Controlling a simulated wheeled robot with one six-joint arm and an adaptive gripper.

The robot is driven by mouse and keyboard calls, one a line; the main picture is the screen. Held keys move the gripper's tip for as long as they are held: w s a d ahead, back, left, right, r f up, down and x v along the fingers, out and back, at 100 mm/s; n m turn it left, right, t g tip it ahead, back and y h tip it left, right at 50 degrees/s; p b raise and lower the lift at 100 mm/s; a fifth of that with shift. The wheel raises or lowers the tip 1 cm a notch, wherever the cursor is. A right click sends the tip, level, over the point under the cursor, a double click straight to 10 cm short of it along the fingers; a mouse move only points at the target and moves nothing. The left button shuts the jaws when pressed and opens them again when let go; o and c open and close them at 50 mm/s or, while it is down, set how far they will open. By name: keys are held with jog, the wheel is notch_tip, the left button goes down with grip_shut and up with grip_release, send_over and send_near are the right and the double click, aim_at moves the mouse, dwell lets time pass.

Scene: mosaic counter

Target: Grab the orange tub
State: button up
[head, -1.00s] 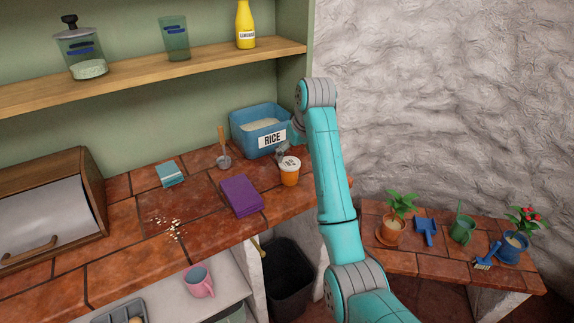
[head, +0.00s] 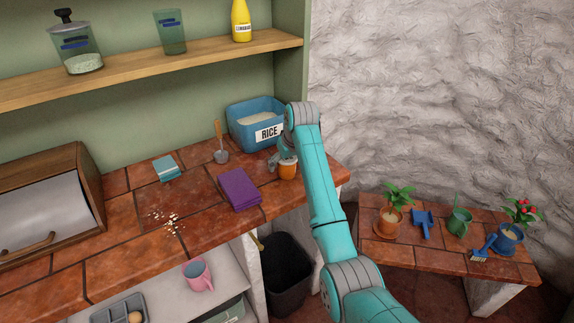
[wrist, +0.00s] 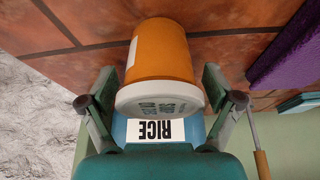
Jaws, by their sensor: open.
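The orange tub (head: 287,170) stands upright on the tiled counter (head: 105,266), in front of the blue rice bin (head: 250,131). In the wrist view the tub (wrist: 160,52) is large, with its pale printed lid toward my gripper's palm. My gripper (wrist: 168,88) is open, with one finger on each side of the tub and a gap visible at both sides. In the head view my gripper (head: 283,158) is at the tub's upper part and hides some of its lid.
A purple folded cloth (head: 238,189) lies left of the tub. The rice bin is close behind my gripper. A lower side counter holds potted plants (head: 391,211).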

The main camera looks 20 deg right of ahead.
jog(key=c, duration=1.2)
jog(key=shift+c, duration=0.3)
jog(key=shift+r, duration=0.15)
